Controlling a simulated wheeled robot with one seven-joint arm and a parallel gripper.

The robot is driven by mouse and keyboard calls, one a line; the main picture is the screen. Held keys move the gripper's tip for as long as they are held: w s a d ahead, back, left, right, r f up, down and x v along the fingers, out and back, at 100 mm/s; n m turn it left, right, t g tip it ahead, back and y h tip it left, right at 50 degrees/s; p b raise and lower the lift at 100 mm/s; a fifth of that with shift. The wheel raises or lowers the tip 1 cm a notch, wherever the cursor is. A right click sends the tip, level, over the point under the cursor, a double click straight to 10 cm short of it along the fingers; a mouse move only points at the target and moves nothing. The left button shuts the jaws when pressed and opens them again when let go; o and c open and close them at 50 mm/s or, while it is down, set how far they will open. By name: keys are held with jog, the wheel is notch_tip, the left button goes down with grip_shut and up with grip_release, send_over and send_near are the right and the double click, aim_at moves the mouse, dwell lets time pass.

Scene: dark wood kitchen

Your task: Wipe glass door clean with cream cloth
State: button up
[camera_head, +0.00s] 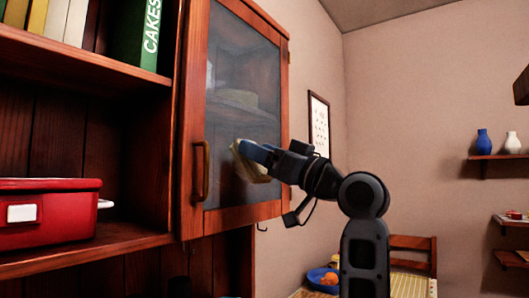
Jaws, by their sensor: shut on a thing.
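The glass door (228,100) is a grey, hazy pane in a reddish wood frame, on a wall cabinet in the middle of the view. A brass-coloured handle (201,172) is on its left side. My gripper (250,153) is shut on the cream cloth (249,170), in front of the lower right part of the pane. The cloth appears to be at the glass, but I cannot tell for sure whether it touches. Dim shapes like dishes show behind the pane.
Open shelves on the left hold books (141,35) and a red box (47,214). A framed picture (318,124) hangs beyond the cabinet. A table (411,284) with a blue bowl (317,279) and a chair (413,244) stand below right. Small shelves (500,157) are on the right wall.

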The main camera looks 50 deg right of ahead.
jog(key=shift+s, duration=0.1)
jog(key=shift+s+d, duration=0.15)
jog(key=shift+s, duration=2.8)
jog(key=s, duration=0.3)
jog(key=shift+p, duration=0.4)
jog(key=shift+w, duration=0.1)
